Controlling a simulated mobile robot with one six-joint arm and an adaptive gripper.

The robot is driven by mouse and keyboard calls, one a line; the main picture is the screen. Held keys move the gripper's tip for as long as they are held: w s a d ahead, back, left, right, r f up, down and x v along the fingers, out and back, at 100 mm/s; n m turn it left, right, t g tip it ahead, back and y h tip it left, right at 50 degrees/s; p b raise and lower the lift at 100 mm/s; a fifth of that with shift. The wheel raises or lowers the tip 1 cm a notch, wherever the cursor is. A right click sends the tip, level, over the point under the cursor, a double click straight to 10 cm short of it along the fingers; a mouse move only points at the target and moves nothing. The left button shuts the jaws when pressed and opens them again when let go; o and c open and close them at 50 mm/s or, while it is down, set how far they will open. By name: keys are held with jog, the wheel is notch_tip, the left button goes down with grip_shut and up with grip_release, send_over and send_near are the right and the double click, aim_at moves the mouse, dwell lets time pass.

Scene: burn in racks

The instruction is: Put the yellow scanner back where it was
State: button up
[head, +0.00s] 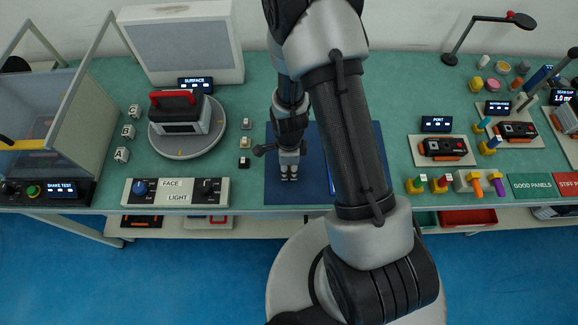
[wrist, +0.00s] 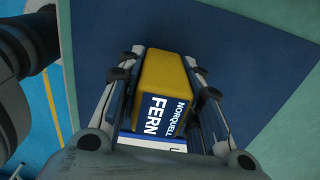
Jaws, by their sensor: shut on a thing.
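My gripper (head: 289,172) is over the blue mat (head: 274,193) on the bench in the head view. In the wrist view its two fingers are shut on a yellow block-shaped thing (wrist: 165,75), which I take to be the yellow scanner. It has a dark blue face with the white words "NORQUELL FERN", and a white and blue part shows below it. The blue mat also shows behind it in the wrist view (wrist: 235,45). In the head view the held thing is hidden by my gripper and arm. I cannot tell whether it touches the mat.
Left of the mat are a round turntable (head: 185,150) with a red-handled device, a face/light switch box (head: 176,191) and a clear-walled shake test box (head: 60,125).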

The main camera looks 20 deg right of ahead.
jog(key=shift+f, duration=0.2)
jog(key=o, duration=1.2)
jog(key=shift+r, duration=0.1)
